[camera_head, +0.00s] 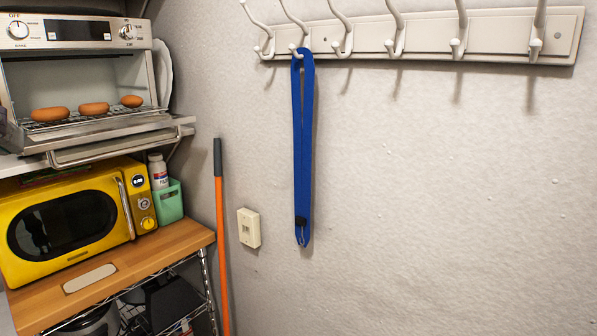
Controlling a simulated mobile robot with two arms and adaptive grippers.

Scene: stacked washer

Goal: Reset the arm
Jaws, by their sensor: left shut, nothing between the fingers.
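Neither of my grippers can be made out in the head view, and no arm of mine shows clearly. A blue lanyard (303,150) hangs from a hook on the white wall rack (420,38). Its lower end has a dark clip and hangs free against the wall.
At left, a toaster oven (75,32) stands open with several brown rolls (94,108) on its rack. Below are a yellow microwave (70,220), a green holder (168,202) and a wooden shelf (150,252). An orange pole (222,240) leans near a wall switch (249,228). The right wall is bare.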

